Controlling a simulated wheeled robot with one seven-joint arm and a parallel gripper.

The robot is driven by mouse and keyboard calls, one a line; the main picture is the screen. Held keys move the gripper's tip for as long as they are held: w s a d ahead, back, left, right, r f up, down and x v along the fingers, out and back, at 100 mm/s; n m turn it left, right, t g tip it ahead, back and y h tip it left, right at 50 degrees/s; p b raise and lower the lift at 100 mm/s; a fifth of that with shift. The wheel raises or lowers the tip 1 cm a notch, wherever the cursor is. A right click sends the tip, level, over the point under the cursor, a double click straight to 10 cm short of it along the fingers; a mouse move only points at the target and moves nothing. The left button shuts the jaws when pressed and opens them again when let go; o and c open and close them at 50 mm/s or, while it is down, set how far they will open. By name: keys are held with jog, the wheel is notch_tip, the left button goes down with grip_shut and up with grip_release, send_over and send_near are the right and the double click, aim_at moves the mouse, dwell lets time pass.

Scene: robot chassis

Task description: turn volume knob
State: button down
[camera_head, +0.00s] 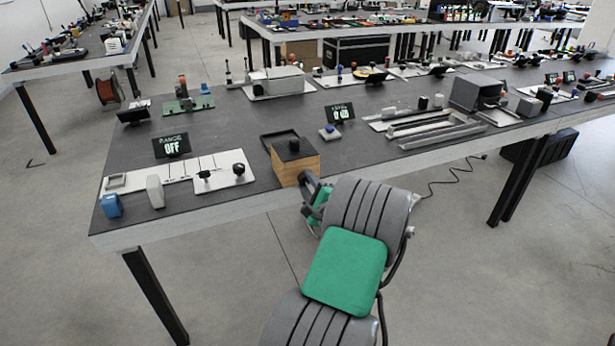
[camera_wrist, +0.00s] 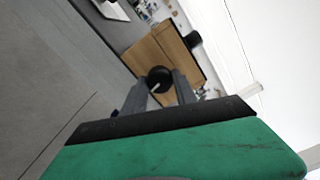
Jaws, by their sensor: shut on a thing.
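A wooden box (camera_head: 292,172) with a dark top stands near the front edge of the table. Its wooden face (camera_wrist: 150,52) fills the middle of the wrist view. A round black knob (camera_wrist: 159,76) with a pale pointer mark sits on that face. My gripper (camera_wrist: 160,88) is shut on the knob, with one finger on each side. In the head view my gripper (camera_head: 307,183) is at the box's lower right front, and the knob there is hidden behind it.
Left of the box are a white panel with small black knobs (camera_head: 222,172) and a display (camera_head: 171,146) reading OFF. Behind and right are a small display (camera_head: 340,113) and metal rails (camera_head: 440,130).

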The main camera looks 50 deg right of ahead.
jog(key=shift+m+p, duration=0.7)
jog(key=shift+m, duration=0.4)
jog(key=c, duration=1)
grip_release()
jog(key=shift+o, duration=0.2)
jog(key=v, duration=0.7)
jog(key=shift+s+a, duration=0.2)
jog(key=shift+s, duration=0.15)
